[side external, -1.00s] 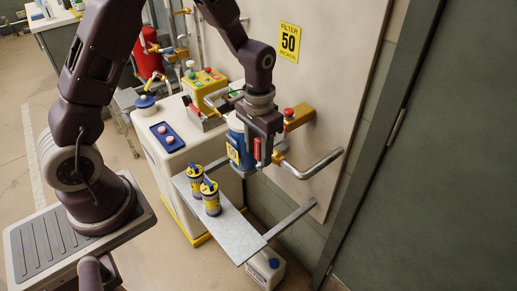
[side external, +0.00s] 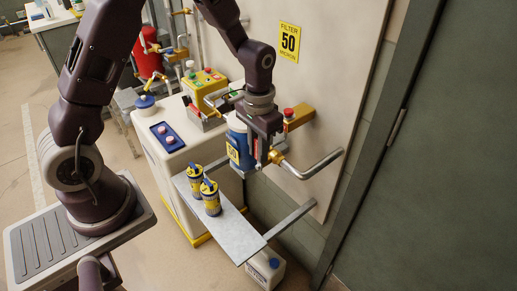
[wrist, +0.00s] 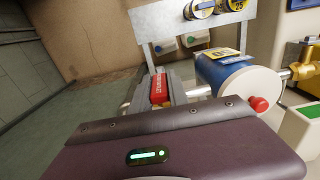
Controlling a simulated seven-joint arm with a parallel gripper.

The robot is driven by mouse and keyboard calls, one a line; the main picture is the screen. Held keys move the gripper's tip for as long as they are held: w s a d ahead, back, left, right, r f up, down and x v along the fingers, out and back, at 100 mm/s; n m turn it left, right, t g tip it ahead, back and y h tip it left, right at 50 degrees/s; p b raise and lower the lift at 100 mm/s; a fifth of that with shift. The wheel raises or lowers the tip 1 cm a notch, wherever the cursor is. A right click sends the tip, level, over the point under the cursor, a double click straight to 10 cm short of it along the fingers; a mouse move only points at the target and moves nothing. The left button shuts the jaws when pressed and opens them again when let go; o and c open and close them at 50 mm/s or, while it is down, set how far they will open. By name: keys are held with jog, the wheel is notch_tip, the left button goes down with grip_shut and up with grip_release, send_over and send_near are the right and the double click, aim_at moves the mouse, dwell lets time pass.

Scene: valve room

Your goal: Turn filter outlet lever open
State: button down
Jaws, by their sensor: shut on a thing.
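The filter (side external: 240,150) is a blue cylinder with a yellow label, mounted at the wall panel; it also shows in the wrist view (wrist: 222,72). A brass fitting (side external: 277,156) and a bent steel outlet pipe (side external: 312,169) lie to its right. My gripper (side external: 262,158) is at the brass fitting, just right of the filter. In the wrist view a red lever handle with lettering (wrist: 160,88) sits between my fingers, and they are shut on it. In the side view the handle is mostly hidden by my gripper. The lever's pivot is hidden.
A white cabinet (side external: 170,175) with a blue tray stands left. The wall panel is close behind.

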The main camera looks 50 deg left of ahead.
jog(key=shift+d, duration=0.1)
dwell(0.9)
jog(key=d+f+y, duration=0.6)
jog(key=y, duration=1.1)
jog(key=shift+y, duration=0.4)
jog(key=shift+a+f, duration=0.1)
dwell(0.4)
jog(key=c, duration=1.3)
grip_release()
jog(key=shift+o, duration=0.2)
